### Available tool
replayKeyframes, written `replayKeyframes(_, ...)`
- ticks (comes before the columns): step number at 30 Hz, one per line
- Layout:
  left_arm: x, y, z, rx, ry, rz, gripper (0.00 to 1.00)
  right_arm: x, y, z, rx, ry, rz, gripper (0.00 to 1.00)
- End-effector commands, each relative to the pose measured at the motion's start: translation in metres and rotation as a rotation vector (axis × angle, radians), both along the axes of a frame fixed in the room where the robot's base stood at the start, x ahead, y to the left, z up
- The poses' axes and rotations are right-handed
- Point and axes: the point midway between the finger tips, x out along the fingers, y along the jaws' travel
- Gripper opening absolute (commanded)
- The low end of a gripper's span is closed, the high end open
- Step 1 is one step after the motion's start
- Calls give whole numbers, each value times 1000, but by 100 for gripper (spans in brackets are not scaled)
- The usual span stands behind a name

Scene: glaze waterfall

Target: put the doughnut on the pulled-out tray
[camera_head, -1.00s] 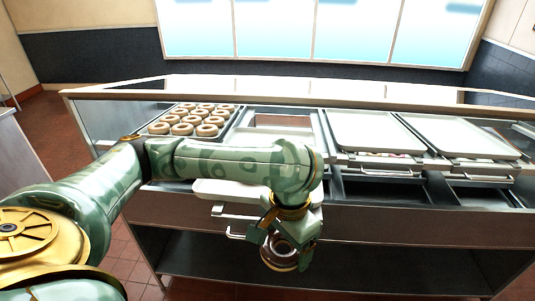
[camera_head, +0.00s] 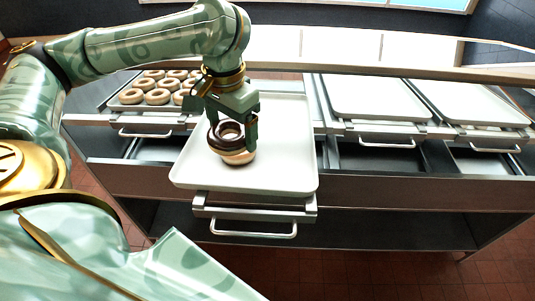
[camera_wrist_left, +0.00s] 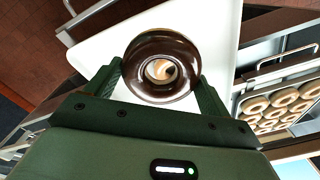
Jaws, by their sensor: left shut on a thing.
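The doughnut (camera_head: 237,157) has dark chocolate glaze on top and a pale underside. My left gripper (camera_head: 233,130) is shut on it, one finger on each side. The pulled-out tray (camera_head: 285,150) is white and lies below the doughnut, sticking out toward me from the counter. In the left wrist view the doughnut (camera_wrist_left: 160,88) sits between the fingertips of my left gripper (camera_wrist_left: 160,85), with the white tray (camera_wrist_left: 215,35) behind it. I cannot tell whether the doughnut touches the tray. My right gripper is not in view.
A tray of several ring doughnuts (camera_head: 157,97) stands left of the pulled-out tray. Two white trays, one nearer (camera_head: 375,98) and one farther right (camera_head: 468,103), are pushed in. A handle (camera_head: 253,229) hangs below the pulled-out tray's front.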

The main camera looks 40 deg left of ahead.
Motion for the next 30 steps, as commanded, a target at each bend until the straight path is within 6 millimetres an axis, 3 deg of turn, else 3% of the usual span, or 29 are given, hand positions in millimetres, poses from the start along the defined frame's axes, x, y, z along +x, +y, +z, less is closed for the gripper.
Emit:
replayKeyframes(3, 18, -30, -22, -3, 3, -5, 59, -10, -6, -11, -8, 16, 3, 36)
replayKeyframes(9, 33, -53, -57, -1, 2, 0, 59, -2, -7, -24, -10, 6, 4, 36)
replayKeyframes(14, 38, -60, -66, 0, 0, 0, 59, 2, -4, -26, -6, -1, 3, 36)
replayKeyframes(21, 41, -65, -103, 0, 1, 1, 59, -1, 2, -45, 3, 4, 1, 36)
replayKeyframes(28, 41, -65, -103, 2, 1, 0, 55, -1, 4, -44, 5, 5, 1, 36)
replayKeyframes(29, 41, -65, -104, 2, 1, 0, 87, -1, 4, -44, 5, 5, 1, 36)
replayKeyframes(30, 41, -65, -104, 2, 1, 0, 90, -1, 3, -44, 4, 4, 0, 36)
